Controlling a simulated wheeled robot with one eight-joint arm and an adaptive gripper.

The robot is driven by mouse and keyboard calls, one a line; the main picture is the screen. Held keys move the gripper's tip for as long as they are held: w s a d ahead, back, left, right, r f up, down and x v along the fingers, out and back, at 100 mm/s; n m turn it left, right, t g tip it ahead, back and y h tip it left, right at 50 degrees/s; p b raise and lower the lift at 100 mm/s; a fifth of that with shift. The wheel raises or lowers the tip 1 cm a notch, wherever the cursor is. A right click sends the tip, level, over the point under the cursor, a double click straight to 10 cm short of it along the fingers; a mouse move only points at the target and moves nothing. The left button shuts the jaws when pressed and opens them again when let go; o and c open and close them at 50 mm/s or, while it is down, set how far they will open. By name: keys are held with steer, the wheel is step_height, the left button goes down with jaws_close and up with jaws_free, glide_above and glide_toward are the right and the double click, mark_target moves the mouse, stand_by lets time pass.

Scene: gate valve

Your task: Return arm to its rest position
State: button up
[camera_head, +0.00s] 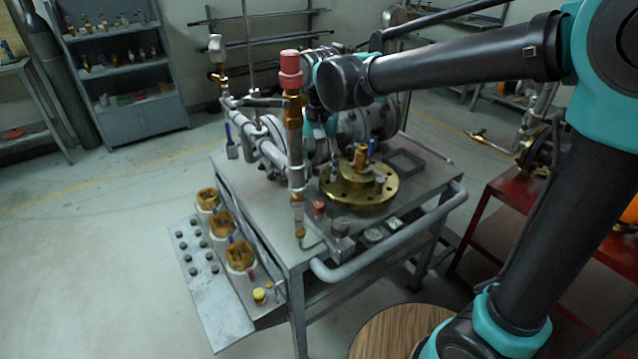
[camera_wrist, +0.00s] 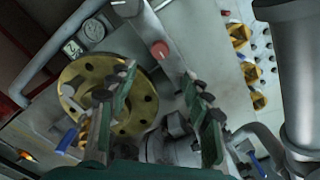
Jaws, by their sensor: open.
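My gripper (camera_wrist: 160,88) is open in the wrist view, with its two green-padded fingers apart and nothing between them. It hangs over the work table (camera_head: 270,207), above the pipework beside the brass flange (camera_wrist: 88,68). The same brass flange (camera_head: 375,190) lies flat on the table in the head view. My arm reaches in from the right across the top of the head view, with its wrist over the back of the table. The gripper is mostly hidden there behind the wrist and the red-capped vertical pipe (camera_head: 293,125).
A tray with brass fittings (camera_head: 222,222) hangs off the table's left side. A grey rail (camera_head: 400,242) runs along its front. A red bench (camera_head: 510,190) is at right, a wooden round top (camera_head: 398,332) below. Shelves (camera_head: 118,55) stand at the back left. The left floor is clear.

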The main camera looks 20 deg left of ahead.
steer(key=shift+r, duration=0.7)
